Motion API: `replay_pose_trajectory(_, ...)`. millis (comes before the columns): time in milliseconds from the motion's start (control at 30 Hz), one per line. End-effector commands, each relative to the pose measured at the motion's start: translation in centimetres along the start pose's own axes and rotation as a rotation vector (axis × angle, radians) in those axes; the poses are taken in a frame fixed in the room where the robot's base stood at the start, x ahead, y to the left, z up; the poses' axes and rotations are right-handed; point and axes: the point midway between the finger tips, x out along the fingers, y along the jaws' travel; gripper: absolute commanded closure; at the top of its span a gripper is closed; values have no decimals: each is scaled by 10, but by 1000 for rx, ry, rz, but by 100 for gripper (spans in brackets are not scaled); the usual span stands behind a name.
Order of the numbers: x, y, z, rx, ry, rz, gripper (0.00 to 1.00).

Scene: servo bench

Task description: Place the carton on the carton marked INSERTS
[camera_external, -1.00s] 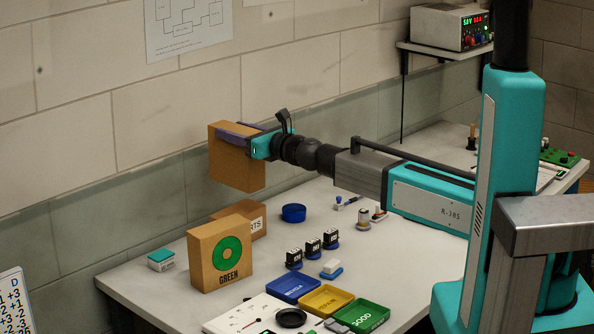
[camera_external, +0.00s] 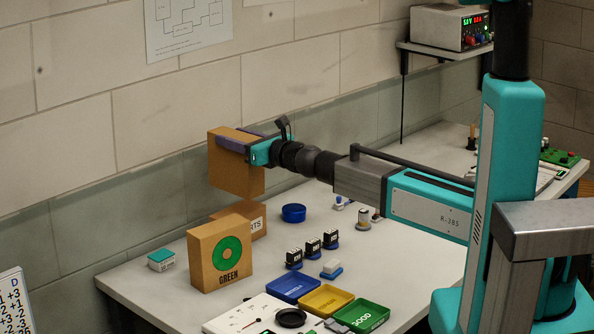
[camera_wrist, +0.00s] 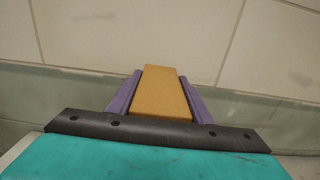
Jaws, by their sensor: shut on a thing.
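My gripper (camera_external: 243,143) is shut on a plain brown carton (camera_external: 234,175) and holds it upright in the air, above the back of the bench. In the wrist view the carton (camera_wrist: 163,92) sits between two purple fingers (camera_wrist: 161,95). The carton marked INSERTS (camera_external: 258,224) stands on the bench below the held carton, with a clear gap between them. Its label shows only the end letters, because the carton marked GREEN (camera_external: 220,258) stands in front of it and hides its left part.
A blue round dish (camera_external: 293,213) stands right of the INSERTS carton. A small teal-topped box (camera_external: 161,260) is at the left. Several small black devices (camera_external: 313,245) and blue, yellow (camera_external: 326,299) and green trays lie nearer the front. The wall is close behind the held carton.

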Motion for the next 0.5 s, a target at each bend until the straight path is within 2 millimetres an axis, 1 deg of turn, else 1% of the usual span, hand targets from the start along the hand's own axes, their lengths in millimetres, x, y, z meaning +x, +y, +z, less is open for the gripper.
replay_pose_trajectory(33, 0, 0, -8, 0, -1, 0, 100)
replay_pose_trajectory(200, 0, 0, -16, 1, -1, 0, 100)
replay_pose_trajectory(500, 0, 0, -16, 0, -1, 0, 100)
